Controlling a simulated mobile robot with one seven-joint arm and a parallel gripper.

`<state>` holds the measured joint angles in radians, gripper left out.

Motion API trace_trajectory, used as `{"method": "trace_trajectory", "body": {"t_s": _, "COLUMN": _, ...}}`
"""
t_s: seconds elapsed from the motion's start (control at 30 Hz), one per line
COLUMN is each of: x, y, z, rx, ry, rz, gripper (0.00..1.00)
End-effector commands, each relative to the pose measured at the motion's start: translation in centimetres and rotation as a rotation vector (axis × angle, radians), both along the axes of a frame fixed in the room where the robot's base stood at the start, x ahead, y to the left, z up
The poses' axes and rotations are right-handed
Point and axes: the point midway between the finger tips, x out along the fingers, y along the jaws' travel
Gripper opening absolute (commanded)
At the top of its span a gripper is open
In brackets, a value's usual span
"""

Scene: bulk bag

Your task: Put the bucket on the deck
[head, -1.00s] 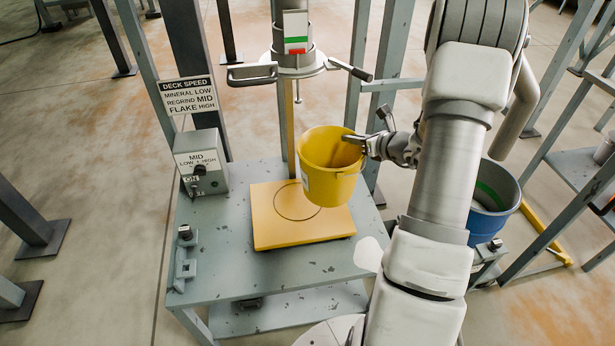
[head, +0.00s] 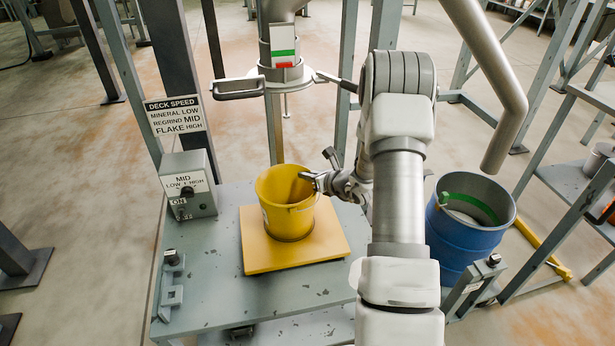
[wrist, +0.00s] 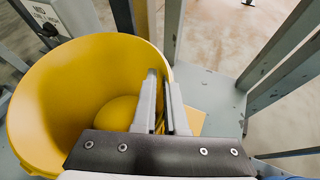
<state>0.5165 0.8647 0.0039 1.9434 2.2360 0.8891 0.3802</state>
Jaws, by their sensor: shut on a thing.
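The yellow bucket (head: 280,205) is upright over the yellow square deck (head: 325,240) on the grey table in the head view. Its base looks to be on the deck or very close to it; I cannot tell if it bears its weight there. My gripper (head: 310,180) is shut on the bucket's rim at its right side. In the wrist view my gripper (wrist: 165,100) has one finger inside and one outside the wall of the bucket (wrist: 50,95). The circle drawn on the deck is hidden by the bucket.
A control box (head: 188,185) marked MID stands on the table (head: 215,290) at left, under a DECK SPEED sign (head: 176,117). A spout with handles (head: 283,75) hangs above and behind the bucket. A blue drum (head: 465,240) stands at right.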

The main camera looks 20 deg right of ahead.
Motion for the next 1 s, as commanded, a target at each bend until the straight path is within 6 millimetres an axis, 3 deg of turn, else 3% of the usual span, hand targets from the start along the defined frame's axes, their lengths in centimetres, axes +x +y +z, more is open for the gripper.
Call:
{"method": "trace_trajectory", "body": {"t_s": 0.27, "x": 0.0, "y": 0.0, "z": -0.3, "rx": 0.000, "ry": -0.002, "rz": 0.000, "gripper": 0.00}}
{"method": "trace_trajectory", "body": {"t_s": 0.3, "x": 0.0, "y": 0.0, "z": -0.1, "rx": -0.001, "ry": 0.000, "rz": 0.000, "gripper": 0.15}}
{"method": "trace_trajectory", "body": {"t_s": 0.43, "x": 0.0, "y": 0.0, "z": -0.1, "rx": 0.000, "ry": 0.000, "rz": 0.000, "gripper": 0.38}}
{"method": "trace_trajectory", "body": {"t_s": 0.47, "x": 0.0, "y": 0.0, "z": -0.1, "rx": 0.000, "ry": 0.000, "rz": 0.000, "gripper": 0.40}}
{"method": "trace_trajectory", "body": {"t_s": 0.83, "x": 0.0, "y": 0.0, "z": 0.3, "rx": -0.001, "ry": 0.000, "rz": 0.000, "gripper": 0.40}}
{"method": "trace_trajectory", "body": {"t_s": 1.0, "x": -2.4, "y": -0.7, "z": 1.6, "rx": -0.001, "ry": 0.000, "rz": -0.004, "gripper": 0.40}}
